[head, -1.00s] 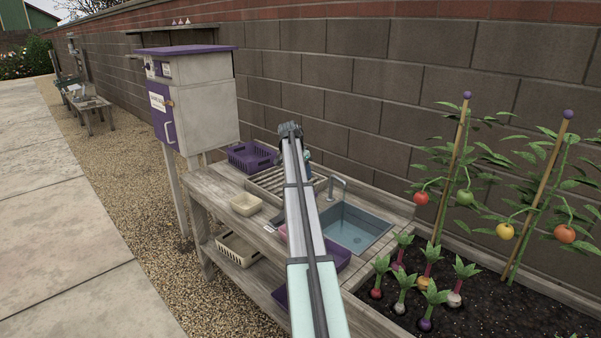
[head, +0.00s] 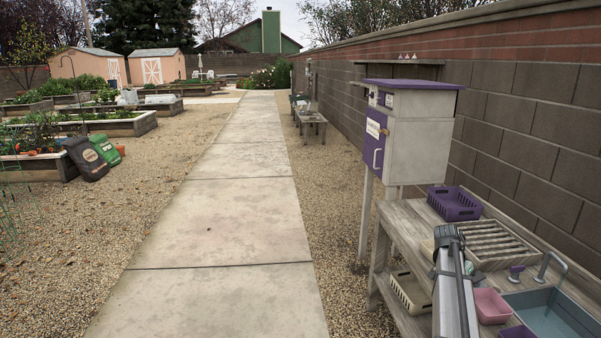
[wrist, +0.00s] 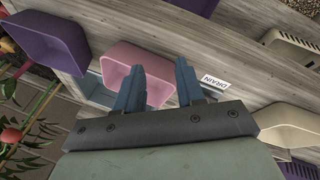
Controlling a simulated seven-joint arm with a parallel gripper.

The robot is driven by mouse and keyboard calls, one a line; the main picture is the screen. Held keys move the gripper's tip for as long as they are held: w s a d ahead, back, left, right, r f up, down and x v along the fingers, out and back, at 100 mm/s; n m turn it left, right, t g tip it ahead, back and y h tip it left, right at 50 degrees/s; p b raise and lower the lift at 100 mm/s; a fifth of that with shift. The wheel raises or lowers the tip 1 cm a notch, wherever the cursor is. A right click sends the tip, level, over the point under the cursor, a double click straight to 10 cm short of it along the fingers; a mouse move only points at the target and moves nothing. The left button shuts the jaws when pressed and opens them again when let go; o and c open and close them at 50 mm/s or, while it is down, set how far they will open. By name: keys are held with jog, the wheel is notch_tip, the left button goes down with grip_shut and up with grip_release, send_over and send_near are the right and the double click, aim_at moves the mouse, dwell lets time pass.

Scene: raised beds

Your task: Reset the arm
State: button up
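My arm reaches over the wooden bench from the bottom right of the head view, and its far end (head: 447,240) hides where the fingers are there. In the wrist view my gripper (wrist: 158,66) has its two blue-grey fingers apart, with nothing held between them. A pink tub (wrist: 122,62) lies beyond the left finger, and a white DRAIN label (wrist: 215,82) is just right of the right finger. The pink tub also shows right of my arm in the head view (head: 490,304).
The bench (head: 408,222) holds a purple basket (head: 454,204), a slatted rack (head: 490,242) and a blue sink (head: 556,314). A purple-doored cabinet (head: 412,135) stands behind it, against the block wall. The concrete path (head: 240,190) is clear. The wrist view also shows a beige tub (wrist: 290,127).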

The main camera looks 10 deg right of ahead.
jog(key=s+a+f+n+g+y, duration=0.1)
jog(key=s+a+f+n, duration=0.35)
jog(key=a+f, duration=0.9)
jog(key=s+a+f+n+g+y, duration=0.1)
jog(key=s+a+f+n+y, duration=0.1)
jog(key=s+a+f, duration=1.1)
jog(key=s+a+f+n+g, duration=0.1)
jog(key=s+a+f+n, duration=0.1)
jog(key=s+a+f, duration=0.3)
jog(key=s+a+f+n+g+y, duration=0.1)
jog(key=s+a+f, duration=0.4)
jog(key=s, duration=0.7)
jog(key=s+a+f+n, duration=0.3)
jog(key=s+a+f, duration=0.2)
jog(key=s, duration=0.4)
jog(key=shift+s+a+f+g, duration=0.15)
jog(key=shift+f+g, duration=0.25)
jog(key=shift+f, duration=0.4)
